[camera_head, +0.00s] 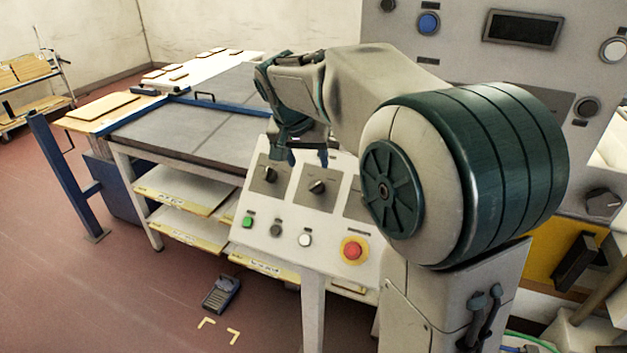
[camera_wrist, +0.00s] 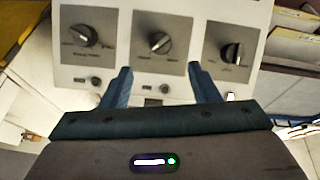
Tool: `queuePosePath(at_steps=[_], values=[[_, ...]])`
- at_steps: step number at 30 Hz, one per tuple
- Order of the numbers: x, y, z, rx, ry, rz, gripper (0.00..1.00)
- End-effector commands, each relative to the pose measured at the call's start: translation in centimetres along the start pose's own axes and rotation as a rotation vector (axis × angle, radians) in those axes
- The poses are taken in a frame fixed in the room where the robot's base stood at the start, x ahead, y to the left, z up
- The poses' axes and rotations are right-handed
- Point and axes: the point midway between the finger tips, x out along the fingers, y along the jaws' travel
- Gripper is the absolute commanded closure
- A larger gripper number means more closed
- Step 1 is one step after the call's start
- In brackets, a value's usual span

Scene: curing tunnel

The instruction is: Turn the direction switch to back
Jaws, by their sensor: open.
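A sloped pale control panel (camera_head: 328,258) carries dark rotary knobs on grey plates. A left knob (camera_head: 270,174) and a middle knob (camera_head: 318,186) show in the head view; my arm hides much of the panel's right. The wrist view shows a left knob (camera_wrist: 83,36), a middle knob (camera_wrist: 158,42) and a right knob (camera_wrist: 231,52). The labels are too small to read, so I cannot tell which is the direction switch. My gripper (camera_head: 307,156) is open and empty above the panel. In the wrist view its fingertips (camera_wrist: 158,71) straddle the area just below the middle knob, apart from it.
The panel's lower row holds a green button (camera_head: 247,222), a grey one (camera_head: 275,230), a white one (camera_head: 305,240) and a red emergency stop (camera_head: 352,250). A grey-topped conveyor table (camera_head: 180,128) stands behind. A foot pedal (camera_head: 222,294) lies on the floor.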

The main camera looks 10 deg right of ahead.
Motion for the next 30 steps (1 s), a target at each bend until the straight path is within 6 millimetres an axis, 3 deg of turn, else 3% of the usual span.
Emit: queuePosePath(at_steps=[6,12,18,27,30], values=[[4.9,0.1,0.1,-0.001,-0.006,0.002,0.45],[8.2,0.1,0.0,-0.001,-0.004,0.002,0.45],[9.9,0.1,0.0,0.000,-0.002,0.000,0.45],[10.1,0.1,0.1,0.000,-0.001,-0.001,0.45],[10.1,0.1,0.0,0.000,-0.001,-0.001,0.70]])
